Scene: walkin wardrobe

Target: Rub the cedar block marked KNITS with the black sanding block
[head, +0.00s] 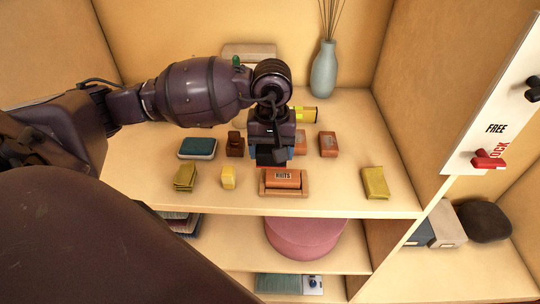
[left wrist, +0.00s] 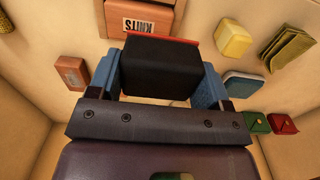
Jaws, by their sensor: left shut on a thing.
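The cedar block marked KNITS (head: 283,178) lies in a shallow wooden tray (head: 303,190) near the front edge of the shelf. Its label also shows in the left wrist view (left wrist: 138,22). My left gripper (head: 270,156) is shut on the black sanding block (left wrist: 160,68), which has a red edge on the side toward the KNITS block. In the head view the held block is a dark shape just behind the tray. It looks apart from the KNITS block, but its height above the shelf is hard to tell. My right gripper is not in view.
Two other reddish blocks, one of them here (head: 328,144), stand behind the tray. A yellow block (head: 228,176), folded olive cloth (head: 186,177), teal-topped pad (head: 198,148) and yellow cloth (head: 375,182) lie around. A vase (head: 324,70) stands at the back.

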